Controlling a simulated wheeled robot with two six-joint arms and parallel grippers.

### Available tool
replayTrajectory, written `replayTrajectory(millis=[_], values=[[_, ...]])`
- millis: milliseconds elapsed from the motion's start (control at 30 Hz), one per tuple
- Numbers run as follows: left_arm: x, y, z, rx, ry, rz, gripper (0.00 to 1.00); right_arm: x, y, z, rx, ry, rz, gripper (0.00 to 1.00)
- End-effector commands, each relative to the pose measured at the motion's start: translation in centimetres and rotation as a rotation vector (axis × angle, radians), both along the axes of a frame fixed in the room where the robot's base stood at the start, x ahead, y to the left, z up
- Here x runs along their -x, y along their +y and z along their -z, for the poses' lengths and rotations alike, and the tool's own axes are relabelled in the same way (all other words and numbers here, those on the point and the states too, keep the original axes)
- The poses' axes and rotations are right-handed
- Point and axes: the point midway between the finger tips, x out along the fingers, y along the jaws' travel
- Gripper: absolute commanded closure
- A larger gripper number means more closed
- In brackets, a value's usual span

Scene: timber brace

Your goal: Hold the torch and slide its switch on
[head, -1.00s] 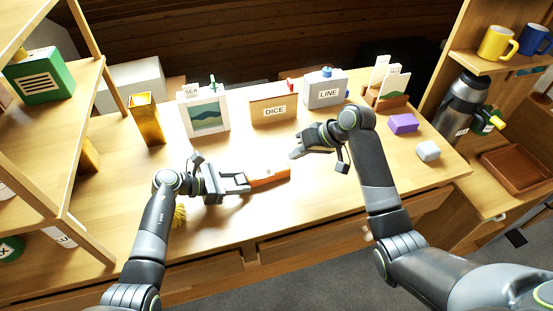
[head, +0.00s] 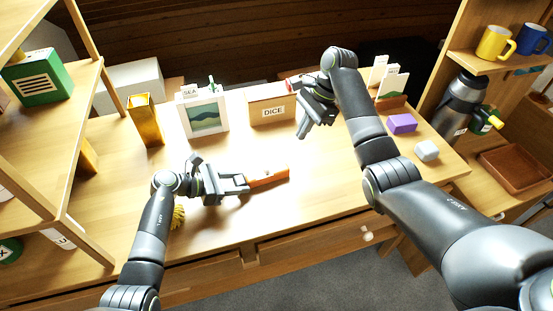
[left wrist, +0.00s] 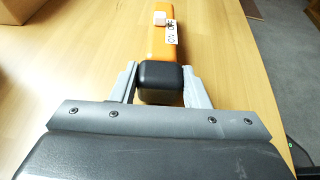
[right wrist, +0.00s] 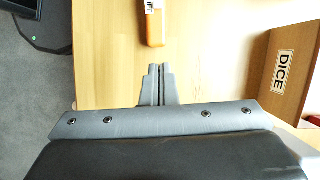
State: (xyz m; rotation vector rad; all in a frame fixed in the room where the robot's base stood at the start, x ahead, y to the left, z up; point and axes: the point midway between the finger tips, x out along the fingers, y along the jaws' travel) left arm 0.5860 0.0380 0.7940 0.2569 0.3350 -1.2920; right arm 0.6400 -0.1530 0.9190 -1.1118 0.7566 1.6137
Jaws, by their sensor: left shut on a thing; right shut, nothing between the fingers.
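The orange torch (head: 268,176) lies low over the table, pointing right and away. In the left wrist view its dark end (left wrist: 160,76) sits between the fingers of my left gripper (left wrist: 160,84), which is shut on it. A small pale switch (left wrist: 159,18) and a white label with dark lettering (left wrist: 171,33) show on its upper side; I cannot tell the switch's setting. My right gripper (head: 302,134) is shut and empty, above the table behind and right of the torch. In the right wrist view, the torch (right wrist: 154,28) lies ahead of the closed fingertips (right wrist: 158,68), apart from them.
Shelves flank the table. The table around the torch is mostly clear.

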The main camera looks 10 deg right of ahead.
Motion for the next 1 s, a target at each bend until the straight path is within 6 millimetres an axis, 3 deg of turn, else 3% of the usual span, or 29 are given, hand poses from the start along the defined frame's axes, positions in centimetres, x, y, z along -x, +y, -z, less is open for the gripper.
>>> replayTrajectory(millis=[133, 267, 700, 1000], values=[[0.0, 0.0, 0.0, 0.000, 0.000, 0.000, 0.85, -0.1, 0.0, -0.1, 0.014, 0.036, 0.051, 1.00], [0.0, 0.0, 0.0, 0.000, 0.000, 0.000, 0.85, 0.1, 0.4, 0.9, 0.015, 0.044, 0.059, 1.00], [0.0, 0.0, 0.0, 0.000, 0.000, 0.000, 0.85, 1.0, 3.7, 9.1, 0.015, 0.042, 0.055, 1.00], [0.0, 0.0, 0.0, 0.000, 0.000, 0.000, 0.85, 1.9, 7.2, 8.8, 0.013, 0.038, 0.055, 1.00]])
